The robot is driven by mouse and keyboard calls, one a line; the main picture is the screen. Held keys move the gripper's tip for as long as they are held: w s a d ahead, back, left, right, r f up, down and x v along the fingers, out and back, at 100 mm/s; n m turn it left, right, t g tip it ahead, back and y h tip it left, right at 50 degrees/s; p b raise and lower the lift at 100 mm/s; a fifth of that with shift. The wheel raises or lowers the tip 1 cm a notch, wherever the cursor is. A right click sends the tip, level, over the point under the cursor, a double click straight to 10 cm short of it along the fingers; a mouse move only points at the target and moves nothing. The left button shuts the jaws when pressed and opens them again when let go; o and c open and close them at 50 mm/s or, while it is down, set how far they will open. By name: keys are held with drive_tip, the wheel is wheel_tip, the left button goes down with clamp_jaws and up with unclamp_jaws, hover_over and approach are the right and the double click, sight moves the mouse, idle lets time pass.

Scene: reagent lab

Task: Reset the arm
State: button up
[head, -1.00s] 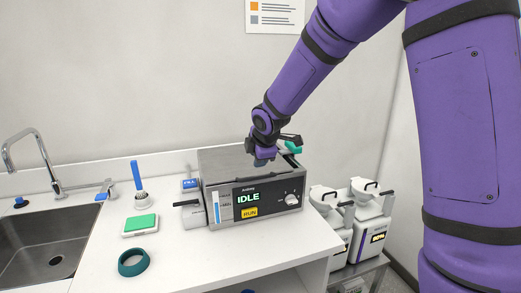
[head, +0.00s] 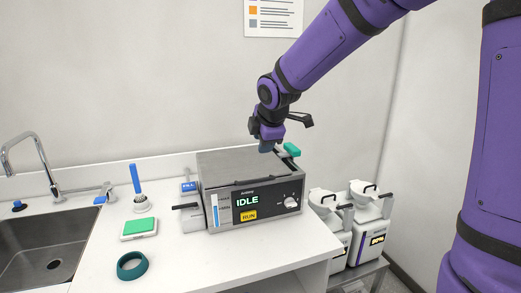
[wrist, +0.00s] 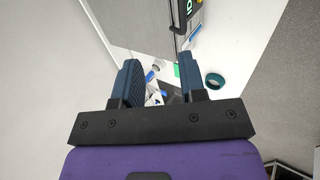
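My purple arm reaches in from the upper right in the head view. My gripper (head: 266,147) hangs just above the back right of the grey machine's lid. In the wrist view my gripper (wrist: 160,80) shows two dark blue fingers set apart with nothing between them. The grey machine (head: 240,168) stands on the white counter with its lid down; its display reads IDLE above a yellow RUN button. Part of the machine also shows in the wrist view (wrist: 187,14).
A sink (head: 45,245) with a tap is at the left. Two white devices (head: 365,240) stand on a lower cart at the right. The wall is behind.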

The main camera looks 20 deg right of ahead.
drive_tip(key=shift+s+r, duration=0.4)
drive_tip(key=shift+r, duration=0.15)
drive_tip(key=s+d+r+m, duration=0.1)
drive_tip(key=s+d+m, duration=0.1)
drive_tip(key=s+m, duration=0.4)
drive_tip(key=s+d+r+m+g, duration=0.1)
drive_tip(key=s+m, duration=0.5)
drive_tip(key=s, duration=0.9)
drive_tip(key=s+d+r+m, duration=0.2)
drive_tip(key=s+d+m, duration=0.2)
drive_tip(key=s, duration=0.6)
drive_tip(key=shift+s+m, duration=0.15)
drive_tip(key=shift+m, duration=0.85)
drive_tip(key=shift+r, duration=0.1)
